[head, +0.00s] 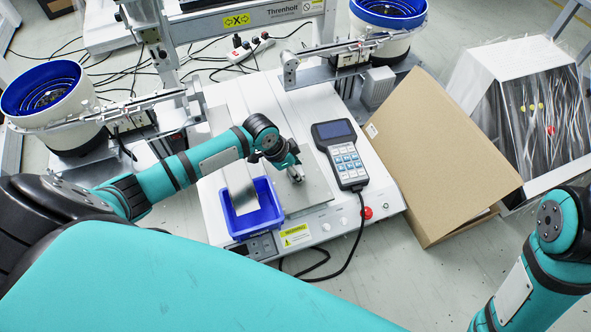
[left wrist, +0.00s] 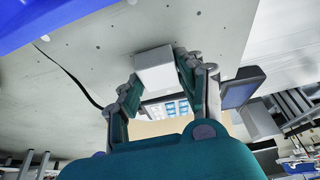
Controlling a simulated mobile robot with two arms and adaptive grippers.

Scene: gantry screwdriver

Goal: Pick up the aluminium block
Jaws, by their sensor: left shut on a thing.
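The aluminium block (left wrist: 155,66) shows in the left wrist view as a pale, box-shaped piece between the two fingers of my left gripper (left wrist: 158,80). The fingers are shut on its sides. In the head view my left gripper (head: 294,172) is over the grey metal plate of the white machine, to the right of the blue bin; there the block is mostly hidden by the gripper. I cannot tell whether the block touches the plate. My right gripper is out of view; only part of the right arm shows at the right edge.
The blue bin (head: 251,220) stands left of my gripper. A handheld control pendant (head: 341,154) lies to the right, its cable running down the front. Bowl feeders (head: 48,92) stand at the back.

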